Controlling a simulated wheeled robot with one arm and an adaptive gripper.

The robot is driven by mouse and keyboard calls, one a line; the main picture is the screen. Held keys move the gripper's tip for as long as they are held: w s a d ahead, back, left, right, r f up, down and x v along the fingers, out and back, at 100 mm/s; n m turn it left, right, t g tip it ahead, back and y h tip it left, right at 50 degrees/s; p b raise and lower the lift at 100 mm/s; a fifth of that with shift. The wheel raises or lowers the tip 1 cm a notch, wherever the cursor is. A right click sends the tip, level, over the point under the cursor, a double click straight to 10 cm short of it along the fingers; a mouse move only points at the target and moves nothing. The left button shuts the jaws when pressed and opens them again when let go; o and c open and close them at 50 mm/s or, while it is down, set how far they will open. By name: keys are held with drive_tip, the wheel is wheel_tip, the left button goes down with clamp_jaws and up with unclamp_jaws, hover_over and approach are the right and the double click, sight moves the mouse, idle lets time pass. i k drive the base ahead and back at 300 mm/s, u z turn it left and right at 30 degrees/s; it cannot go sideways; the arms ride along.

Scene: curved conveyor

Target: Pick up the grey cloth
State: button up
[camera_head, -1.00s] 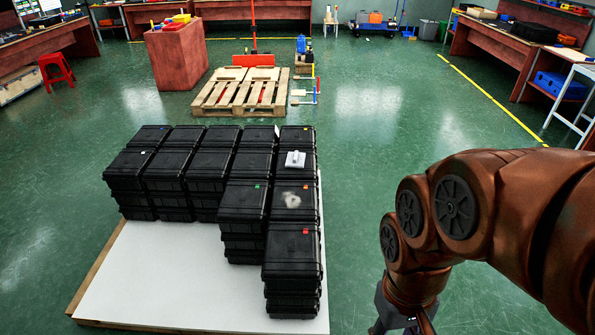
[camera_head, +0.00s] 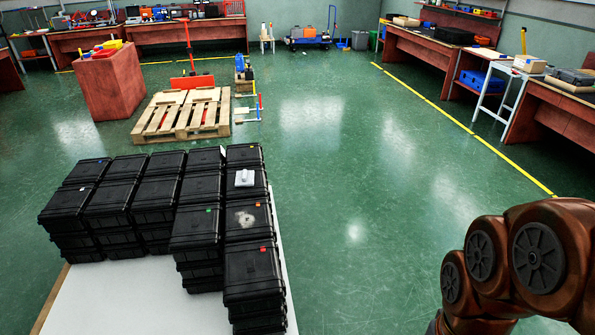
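A small crumpled grey cloth (camera_head: 246,219) lies on the lid of a black case (camera_head: 234,235) in the right column of stacked cases. A light grey block-like object with a raised part (camera_head: 244,178) sits on the case just behind it. My copper-coloured arm shows at the lower right, well to the right of the cloth and apart from it. My gripper is out of the picture, so its state is hidden.
The black cases stand in stacks on a white-topped low platform (camera_head: 112,300). Behind them are a wooden pallet (camera_head: 150,124) and a red box-shaped stand (camera_head: 108,85). A workbench (camera_head: 560,112) lines the right side. Green floor between is clear.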

sight(244, 177)
drive_tip(key=z, duration=0.25)
drive_tip(key=i, duration=3.3)
drive_tip(key=u, duration=3.5)
drive_tip(key=i, duration=0.5)
drive_tip(key=u, duration=0.1)
